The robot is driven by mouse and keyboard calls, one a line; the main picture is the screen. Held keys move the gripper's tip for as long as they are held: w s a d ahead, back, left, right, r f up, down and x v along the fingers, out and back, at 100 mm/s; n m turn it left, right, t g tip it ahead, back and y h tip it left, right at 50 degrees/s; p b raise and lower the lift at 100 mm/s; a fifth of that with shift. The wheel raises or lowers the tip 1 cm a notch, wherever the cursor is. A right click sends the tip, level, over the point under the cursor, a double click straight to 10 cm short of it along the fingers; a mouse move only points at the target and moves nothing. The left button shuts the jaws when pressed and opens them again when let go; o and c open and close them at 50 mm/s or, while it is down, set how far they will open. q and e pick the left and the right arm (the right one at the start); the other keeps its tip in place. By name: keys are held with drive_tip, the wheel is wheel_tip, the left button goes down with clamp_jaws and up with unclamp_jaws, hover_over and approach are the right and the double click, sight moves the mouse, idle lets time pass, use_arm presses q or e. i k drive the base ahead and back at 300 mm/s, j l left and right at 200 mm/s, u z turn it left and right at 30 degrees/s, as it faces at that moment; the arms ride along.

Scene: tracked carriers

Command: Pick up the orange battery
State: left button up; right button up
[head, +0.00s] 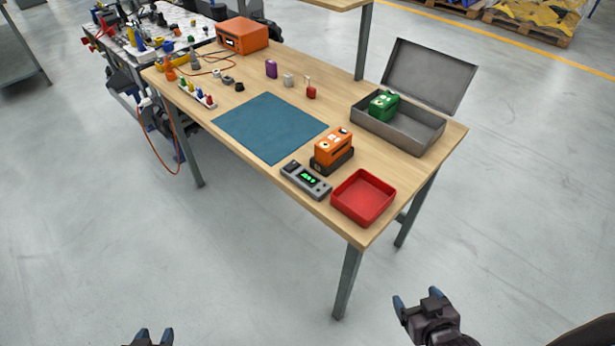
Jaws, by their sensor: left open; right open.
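The orange battery (334,144) sits upright on a black charger base (333,163) near the front edge of the wooden workbench (395,165). My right gripper (418,299) is open and empty, in front of and below the bench's right end, well apart from the battery. My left gripper (154,336) is open at the bottom edge of the view, far from the bench top, and mostly cut off. Its lower part is out of view.
A grey meter (306,180) and a red tray (363,197) flank the charger. An open grey metal case (398,131) holds a green battery (384,104). A blue mat (270,127) lies left of the charger. An orange box (243,36) stands at the far end. Bench legs stand below.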

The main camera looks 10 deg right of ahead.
sight(333, 145)
drive_tip(key=i+j+z, duration=0.15)
drive_tip(key=j, duration=0.3)
drive_tip(key=i+j+z, duration=0.1)
drive_tip(key=j, duration=0.35)
drive_tip(key=i+j+z, duration=0.15)
drive_tip(key=j, duration=0.3)
drive_tip(key=i+j+z, duration=0.15)
drive_tip(key=j, duration=0.35)
drive_tip(key=i+j+z, duration=0.15)
drive_tip(key=j, duration=0.3)
drive_tip(key=k, duration=0.05)
